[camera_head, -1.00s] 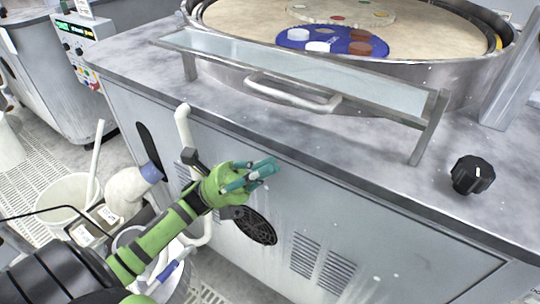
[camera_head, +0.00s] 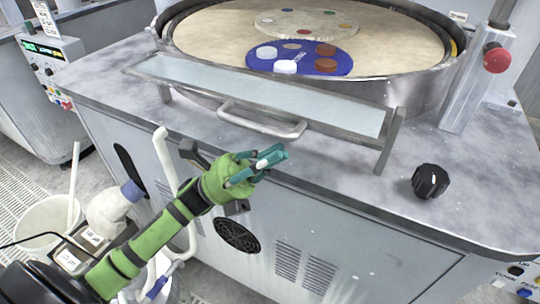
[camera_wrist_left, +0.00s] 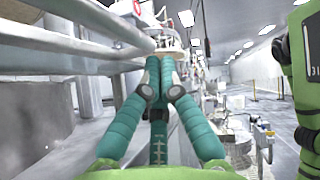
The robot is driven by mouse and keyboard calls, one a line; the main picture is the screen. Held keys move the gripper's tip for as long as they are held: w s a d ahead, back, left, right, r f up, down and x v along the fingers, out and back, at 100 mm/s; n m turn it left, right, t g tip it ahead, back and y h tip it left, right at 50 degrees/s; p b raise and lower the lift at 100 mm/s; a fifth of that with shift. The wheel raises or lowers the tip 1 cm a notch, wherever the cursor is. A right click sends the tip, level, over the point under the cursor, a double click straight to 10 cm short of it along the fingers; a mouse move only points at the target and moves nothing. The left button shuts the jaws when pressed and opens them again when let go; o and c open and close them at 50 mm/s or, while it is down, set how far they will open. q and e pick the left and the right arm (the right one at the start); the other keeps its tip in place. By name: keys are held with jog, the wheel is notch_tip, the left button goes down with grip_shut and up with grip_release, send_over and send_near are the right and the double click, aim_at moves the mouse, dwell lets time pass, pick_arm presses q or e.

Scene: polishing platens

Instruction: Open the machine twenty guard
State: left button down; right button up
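The guard (camera_head: 260,92) is a long clear panel in a grey metal frame on posts along the front of the round polishing machine. Its pale bar handle (camera_head: 262,122) hangs from the front edge of the frame. My left gripper (camera_head: 270,158) has teal fingers on a green wrist. It appears just below the handle in the head view, apart from it and holding nothing that I can see. In the left wrist view its fingers (camera_wrist_left: 158,75) point away, with grey rails at upper left; their opening is unclear. My right gripper is not in view.
The platen (camera_head: 380,40) behind the guard carries a blue disc (camera_head: 298,60) with several coloured pucks. A black knob (camera_head: 430,181) stands on the worktop at right. A red button (camera_head: 496,58) is on a post. A white bucket (camera_head: 40,228) and pipes stand at lower left.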

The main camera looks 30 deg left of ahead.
pick_arm(q)
notch_tip(320, 180, up, 3)
jog(key=n+t+y+p, duration=0.1)
jog(key=n+t+p, duration=0.1)
jog(key=n+t+y+p, duration=0.1)
jog(key=n+t, duration=0.1)
jog(key=shift+s+r+n+p, duration=0.15)
jog(key=shift+n+p, duration=0.25)
